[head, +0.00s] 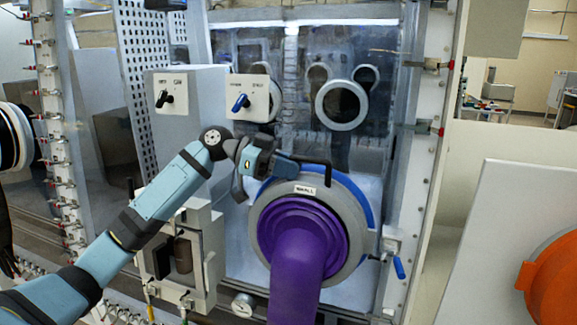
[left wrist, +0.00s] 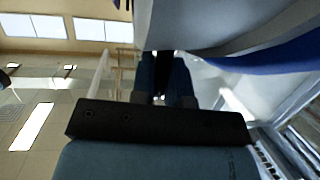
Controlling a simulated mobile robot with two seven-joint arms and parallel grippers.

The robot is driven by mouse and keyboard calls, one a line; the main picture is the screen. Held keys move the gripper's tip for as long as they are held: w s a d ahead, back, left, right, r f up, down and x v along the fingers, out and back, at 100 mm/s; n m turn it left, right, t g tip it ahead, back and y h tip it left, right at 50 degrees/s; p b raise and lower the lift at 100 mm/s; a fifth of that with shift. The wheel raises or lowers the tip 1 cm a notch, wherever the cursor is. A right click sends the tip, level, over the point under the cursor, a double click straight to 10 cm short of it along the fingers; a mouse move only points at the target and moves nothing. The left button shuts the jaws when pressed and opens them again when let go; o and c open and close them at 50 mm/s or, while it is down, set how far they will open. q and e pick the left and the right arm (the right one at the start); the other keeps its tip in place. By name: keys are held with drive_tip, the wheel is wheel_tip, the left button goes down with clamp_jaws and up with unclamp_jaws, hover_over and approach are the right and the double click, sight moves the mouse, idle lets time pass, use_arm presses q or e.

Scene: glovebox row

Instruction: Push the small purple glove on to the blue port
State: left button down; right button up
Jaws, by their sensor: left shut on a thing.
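The small purple glove (head: 298,235) has a grey ring with a "SMALL" label and a purple sleeve hanging toward me. Its ring faces the blue port (head: 368,205), whose blue rim shows along the top and right behind the grey ring. I cannot tell whether ring and port touch. My right gripper is not in view.
Control boxes with a black knob (head: 165,98) and a blue knob (head: 240,102) stand above left. A round grey port (head: 342,104) is in the window behind. A blue-handled valve (head: 398,266) is lower right. An orange ring (head: 553,285) is at the far right.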

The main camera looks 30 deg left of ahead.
use_arm(q)
drive_tip(key=shift+w+a+f, duration=0.15)
drive_tip(key=shift+w+a, duration=0.05)
drive_tip(key=shift+w, duration=0.1)
idle(0.4)
drive_tip(key=c, duration=1)
unclamp_jaws()
drive_tip(key=shift+f, duration=0.1)
drive_tip(key=shift+c, duration=0.2)
